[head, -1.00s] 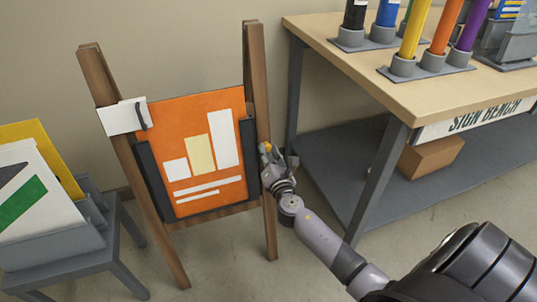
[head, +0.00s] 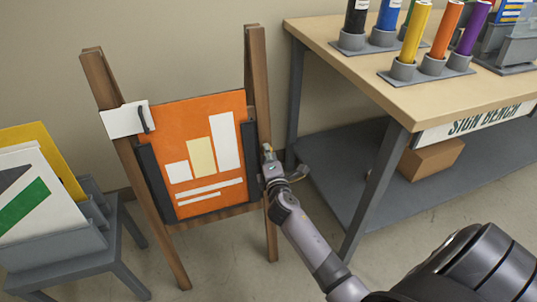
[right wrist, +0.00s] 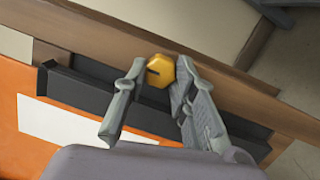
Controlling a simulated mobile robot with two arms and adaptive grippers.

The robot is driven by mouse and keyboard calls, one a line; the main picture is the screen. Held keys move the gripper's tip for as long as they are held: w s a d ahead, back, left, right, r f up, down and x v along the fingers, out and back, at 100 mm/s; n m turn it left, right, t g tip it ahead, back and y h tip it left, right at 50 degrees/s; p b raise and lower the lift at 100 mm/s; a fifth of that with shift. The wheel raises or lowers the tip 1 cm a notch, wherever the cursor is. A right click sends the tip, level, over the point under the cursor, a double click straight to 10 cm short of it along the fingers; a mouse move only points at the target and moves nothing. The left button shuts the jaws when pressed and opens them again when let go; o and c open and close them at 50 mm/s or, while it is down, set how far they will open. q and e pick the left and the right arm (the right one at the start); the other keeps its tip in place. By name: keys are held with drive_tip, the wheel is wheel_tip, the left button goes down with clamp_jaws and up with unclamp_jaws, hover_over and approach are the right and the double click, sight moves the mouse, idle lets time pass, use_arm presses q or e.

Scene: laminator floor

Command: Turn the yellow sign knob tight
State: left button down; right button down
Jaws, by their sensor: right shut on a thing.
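The yellow sign knob (right wrist: 158,70) is a small faceted knob at the right side of the easel, next to the black clamp bar (right wrist: 105,92). It has a dark slot-like mark on its face. In the head view the knob (head: 267,149) is a tiny yellow spot at my gripper's tip. My right gripper (right wrist: 160,76) is shut on the knob, one finger on each side of it. The orange sign (head: 203,160) with white and cream bars stands upright on the wooden easel (head: 258,75) between two black side bars. My left gripper is not in view.
A sign bench (head: 420,85) with coloured rolls in grey holders stands at the right. A cardboard box (head: 430,160) lies on its lower shelf. A grey stand (head: 60,250) with panels is at the left. A white tag (head: 125,119) hangs on the easel.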

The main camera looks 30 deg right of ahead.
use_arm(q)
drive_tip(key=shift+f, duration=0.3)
use_arm(e)
drive_tip(key=shift+f, duration=0.1)
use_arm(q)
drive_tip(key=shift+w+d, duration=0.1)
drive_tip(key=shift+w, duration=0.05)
use_arm(e)
drive_tip(key=c, duration=1.6)
unclamp_jaws()
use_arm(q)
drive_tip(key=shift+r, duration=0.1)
use_arm(e)
drive_tip(key=v, duration=1.2)
drive_tip(key=shift+s+d+m, duration=0.1)
drive_tip(key=shift+m, duration=0.2)
